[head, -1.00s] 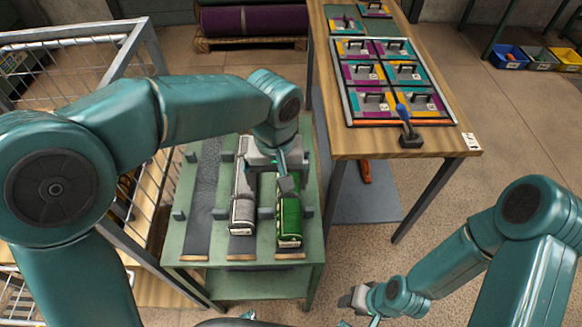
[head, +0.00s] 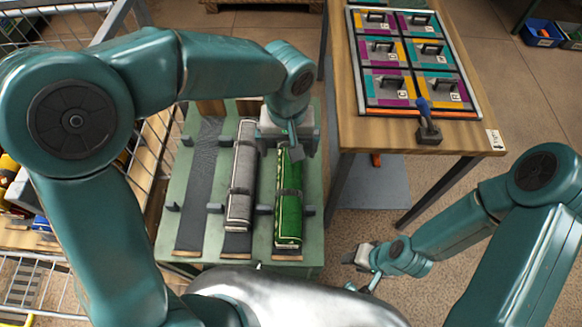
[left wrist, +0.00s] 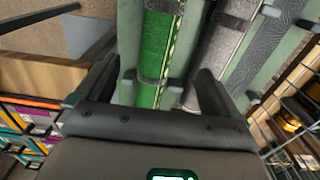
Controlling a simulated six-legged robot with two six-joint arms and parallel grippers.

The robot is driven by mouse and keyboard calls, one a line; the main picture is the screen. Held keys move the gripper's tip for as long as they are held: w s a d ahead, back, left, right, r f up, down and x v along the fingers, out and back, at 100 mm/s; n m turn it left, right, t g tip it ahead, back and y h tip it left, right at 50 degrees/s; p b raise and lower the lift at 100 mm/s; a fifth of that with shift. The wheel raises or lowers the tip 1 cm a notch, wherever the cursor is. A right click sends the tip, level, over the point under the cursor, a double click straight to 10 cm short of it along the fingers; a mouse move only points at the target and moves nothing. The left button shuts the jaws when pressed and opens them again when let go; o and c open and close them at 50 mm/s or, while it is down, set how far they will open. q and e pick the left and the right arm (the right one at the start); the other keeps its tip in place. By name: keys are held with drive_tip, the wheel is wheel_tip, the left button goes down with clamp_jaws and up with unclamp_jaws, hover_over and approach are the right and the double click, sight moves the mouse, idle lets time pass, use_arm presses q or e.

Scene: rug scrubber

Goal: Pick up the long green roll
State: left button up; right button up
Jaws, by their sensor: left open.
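The long green roll (head: 289,215) lies lengthwise on the right side of the green rack table, with a dark strap around its middle; it also shows in the left wrist view (left wrist: 155,45). My left gripper (head: 294,150) is over the roll's far end in the head view and hides part of it. In the left wrist view my left gripper (left wrist: 155,82) has its fingers spread wide, with the roll showing between them. I cannot tell how high it is above the roll. My right gripper (head: 362,262) is low at the right, away from the rack; its fingers are unclear.
A grey roll (head: 241,185) lies just left of the green one, and a flat dark strip (head: 199,190) lies farther left. Short pegs stand on the rack table (head: 172,225). A wooden table (head: 375,130) stands at the right, a wire cage (head: 155,150) at the left.

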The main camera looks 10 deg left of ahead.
sight(290, 166)
use_arm(q)
wheel_tip(290, 166, down, 8)
drive_tip(key=shift+s+r, duration=0.1)
drive_tip(key=shift+r, duration=0.1)
drive_tip(key=f, duration=0.2)
drive_tip(key=w+f, duration=0.1)
drive_tip(key=f, duration=0.2)
drive_tip(key=shift+w+f, duration=0.15)
drive_tip(key=c, duration=1)
drive_tip(key=shift+c, duration=1.4)
